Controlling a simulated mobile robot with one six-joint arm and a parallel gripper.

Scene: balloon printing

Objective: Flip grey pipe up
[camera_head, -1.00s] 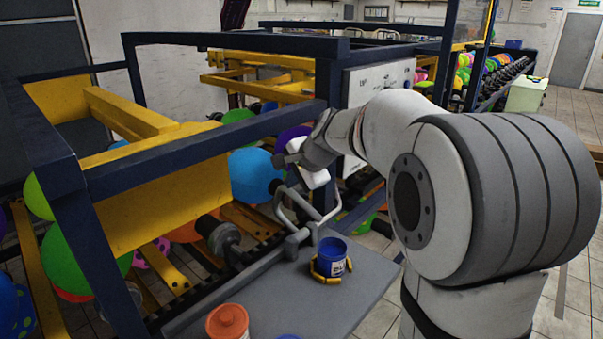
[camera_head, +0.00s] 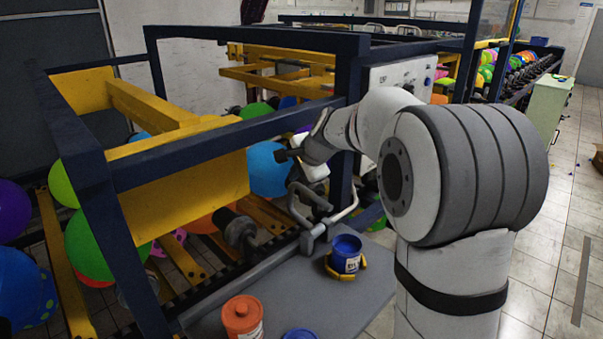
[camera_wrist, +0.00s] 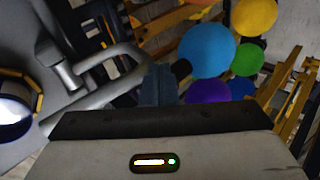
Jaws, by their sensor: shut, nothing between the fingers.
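The grey pipe (camera_head: 342,212) is a bent tubular handle at the edge of the grey table, beside the blue frame post. Its bent tubes also show at the left of the wrist view (camera_wrist: 95,95). My gripper (camera_head: 284,156) is above the pipe and a little to its left in the head view. Its fingers are together with nothing between them. They show at the middle of the wrist view (camera_wrist: 158,84), to the right of the pipe tubes. I cannot tell whether they touch the pipe.
A blue paint pot (camera_head: 346,254) in a yellow holder and an orange pot (camera_head: 243,318) stand on the grey table (camera_head: 300,290). A blue balloon (camera_head: 267,168) is just behind my gripper. The navy frame (camera_head: 230,132) and yellow panel (camera_head: 190,200) bound the left side.

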